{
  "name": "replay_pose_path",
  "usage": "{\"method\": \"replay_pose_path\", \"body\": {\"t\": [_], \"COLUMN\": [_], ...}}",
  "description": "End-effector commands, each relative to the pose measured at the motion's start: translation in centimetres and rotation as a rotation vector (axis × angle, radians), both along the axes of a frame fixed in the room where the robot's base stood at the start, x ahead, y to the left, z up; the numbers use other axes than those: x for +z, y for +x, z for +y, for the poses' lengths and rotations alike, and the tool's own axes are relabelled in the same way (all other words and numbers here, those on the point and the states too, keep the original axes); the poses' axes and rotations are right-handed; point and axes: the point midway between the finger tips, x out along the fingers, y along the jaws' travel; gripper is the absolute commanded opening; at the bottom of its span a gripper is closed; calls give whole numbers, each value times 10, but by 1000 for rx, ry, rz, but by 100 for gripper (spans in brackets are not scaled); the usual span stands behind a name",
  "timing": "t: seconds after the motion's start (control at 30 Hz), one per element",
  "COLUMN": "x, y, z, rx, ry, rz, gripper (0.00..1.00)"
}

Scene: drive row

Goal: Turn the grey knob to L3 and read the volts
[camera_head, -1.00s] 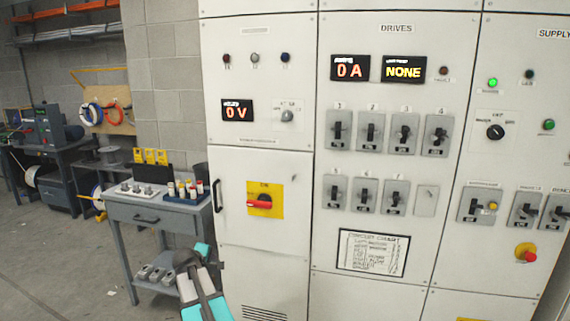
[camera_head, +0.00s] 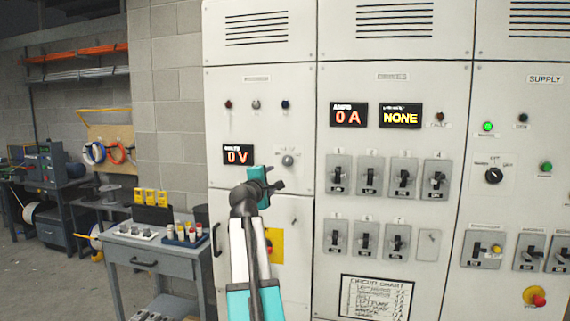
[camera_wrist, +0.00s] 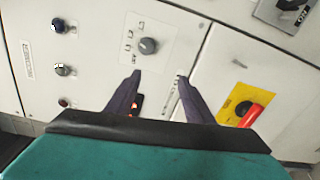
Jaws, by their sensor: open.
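The grey knob (camera_head: 288,160) is on the left cabinet panel, right of the volts display (camera_head: 238,155), which reads 0 V. In the wrist view the knob (camera_wrist: 148,45) sits on a white plate with L1, L2 and L3 marks and what looks like OFF; which mark it points to is too small to tell. My gripper (camera_head: 277,185) is just below the knob in the head view. In the wrist view my gripper (camera_wrist: 158,76) has its two dark fingers apart, with nothing between the tips, and the knob lies beyond them.
A red handle on a yellow plate (camera_wrist: 242,105) is below the knob, partly hidden by my arm in the head view. Three small lamps (camera_head: 256,104) are above. Drive switches (camera_head: 370,176) fill the panel to the right. A grey workbench (camera_head: 150,254) stands at left.

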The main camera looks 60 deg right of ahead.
Motion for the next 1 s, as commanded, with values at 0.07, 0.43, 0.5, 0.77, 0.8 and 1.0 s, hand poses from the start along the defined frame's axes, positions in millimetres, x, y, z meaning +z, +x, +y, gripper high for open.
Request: {"method": "replay_pose_path", "body": {"t": [0.07, 0.43, 0.5, 0.77, 0.8, 1.0], "x": [20, 34, 34, 34, 34, 35], "y": [-10, -18, -18, -16, -15, -9], "z": [-4, -6, -6, -13, -16, -33], "rx": [-10, -20, -20, -20, -20, -21], "ry": [-30, -56, -56, -54, -54, -54], "rz": [4, 13, 13, 12, 12, 12], "gripper": [48, 48, 48, 48, 48, 48]}}
